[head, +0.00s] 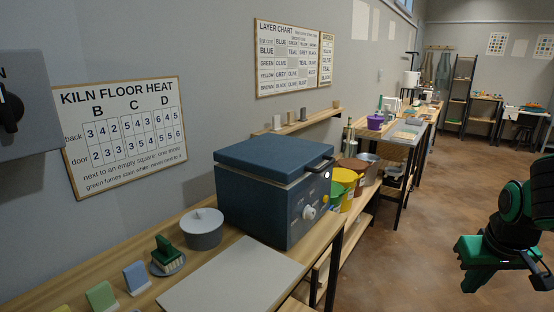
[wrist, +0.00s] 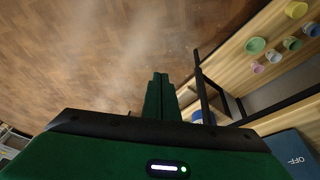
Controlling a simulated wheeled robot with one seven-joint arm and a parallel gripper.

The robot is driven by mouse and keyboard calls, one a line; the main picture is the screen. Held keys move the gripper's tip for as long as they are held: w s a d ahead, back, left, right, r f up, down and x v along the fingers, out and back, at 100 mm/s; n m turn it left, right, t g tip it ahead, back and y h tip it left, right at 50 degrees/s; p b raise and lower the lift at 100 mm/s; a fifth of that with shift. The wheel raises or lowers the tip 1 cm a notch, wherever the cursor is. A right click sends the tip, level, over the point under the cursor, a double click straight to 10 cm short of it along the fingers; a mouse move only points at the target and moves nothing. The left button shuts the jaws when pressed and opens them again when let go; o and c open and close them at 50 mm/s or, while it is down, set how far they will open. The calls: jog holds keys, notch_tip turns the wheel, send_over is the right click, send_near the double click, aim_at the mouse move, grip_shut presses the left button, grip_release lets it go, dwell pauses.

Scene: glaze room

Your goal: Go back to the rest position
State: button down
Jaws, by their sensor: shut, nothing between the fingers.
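My gripper (head: 482,262) is at the right side of the head view, green and black, held out over the brown floor, clear of the bench. In the wrist view its green fingers (wrist: 160,98) are together with nothing between them. The fingers point out over the wooden floor.
A blue kiln (head: 265,190) with a closed lid stands on the wooden bench, beside a grey lidded pot (head: 202,229) and a pale board (head: 230,275). Small cups, one of them green (wrist: 256,45), stand on a wooden surface in the wrist view. The floor (head: 420,215) is open.

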jog(key=s+m+g+y, duration=0.1)
jog(key=s+m, duration=0.1)
jog(key=s, duration=0.5)
jog(key=s+a+r+m+g, duration=0.1)
jog(key=s+m+g, duration=0.1)
jog(key=s, duration=0.6)
jog(key=shift+s+a+r+m+y, duration=0.2)
jog(key=shift+r+m+y, duration=0.1)
jog(key=shift+y, duration=0.1)
jog(key=shift+w+f, duration=0.25)
jog(key=shift+w, duration=0.4)
